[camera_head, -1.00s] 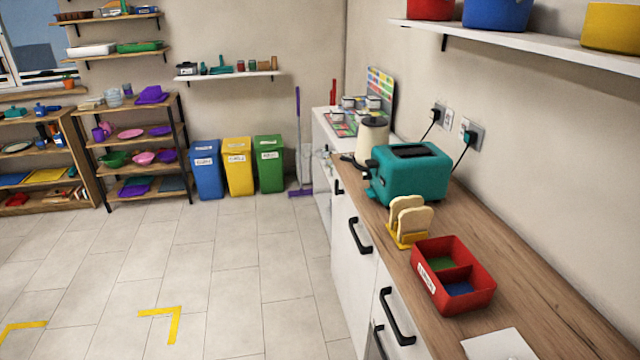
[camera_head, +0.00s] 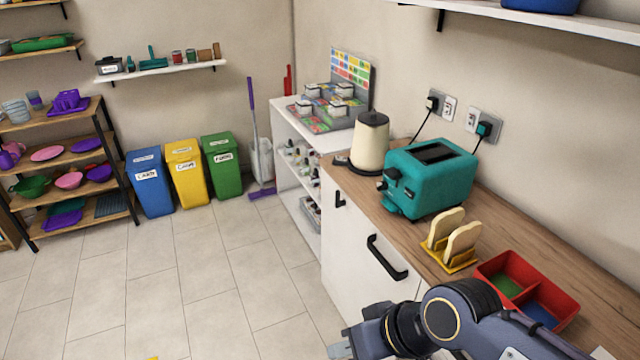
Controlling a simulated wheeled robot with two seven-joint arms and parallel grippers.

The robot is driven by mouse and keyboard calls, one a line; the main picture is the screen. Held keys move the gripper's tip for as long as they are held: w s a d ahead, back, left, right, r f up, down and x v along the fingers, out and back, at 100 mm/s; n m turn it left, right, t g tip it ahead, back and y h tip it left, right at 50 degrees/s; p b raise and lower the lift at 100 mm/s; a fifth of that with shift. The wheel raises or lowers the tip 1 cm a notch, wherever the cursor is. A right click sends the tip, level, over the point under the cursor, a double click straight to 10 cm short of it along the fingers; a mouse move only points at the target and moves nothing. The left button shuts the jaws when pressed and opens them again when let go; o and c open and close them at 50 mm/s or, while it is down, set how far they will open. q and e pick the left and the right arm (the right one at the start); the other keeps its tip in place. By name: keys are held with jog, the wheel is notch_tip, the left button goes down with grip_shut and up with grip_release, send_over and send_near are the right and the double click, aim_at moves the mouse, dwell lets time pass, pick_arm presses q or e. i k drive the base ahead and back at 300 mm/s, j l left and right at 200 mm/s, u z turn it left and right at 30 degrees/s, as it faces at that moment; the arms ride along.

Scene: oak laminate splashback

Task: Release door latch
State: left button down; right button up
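The white cabinet door (camera_head: 345,270) below the wooden counter is closed and carries a black bar handle (camera_head: 388,258). A small black fitting (camera_head: 340,198) shows at the top left of the cabinet front; I cannot tell if it is a latch. My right arm comes in from the lower right. My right gripper (camera_head: 340,349) is at the bottom edge, below and left of the bar handle and apart from it in the picture. Only a grey part of it shows, so its opening is unclear. My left gripper is out of view.
On the counter stand a cream kettle (camera_head: 370,143), a teal toaster (camera_head: 428,178), a yellow toast rack (camera_head: 452,243) with bread, and a red divided tray (camera_head: 527,290). Bins (camera_head: 183,170) stand by the back wall. The tiled floor (camera_head: 225,275) left of the cabinet is clear.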

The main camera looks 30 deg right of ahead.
aim_at(339, 203)
jog(key=i+z, duration=0.4)
jog(key=i+j+z, duration=0.15)
jog(key=i+z, duration=0.3)
jog(key=i+l+z, duration=0.1)
jog(key=z, duration=0.3)
jog(key=i+z, duration=0.45)
jog(key=z, duration=0.3)
jog(key=i+z, duration=0.15)
jog(key=z, duration=0.2)
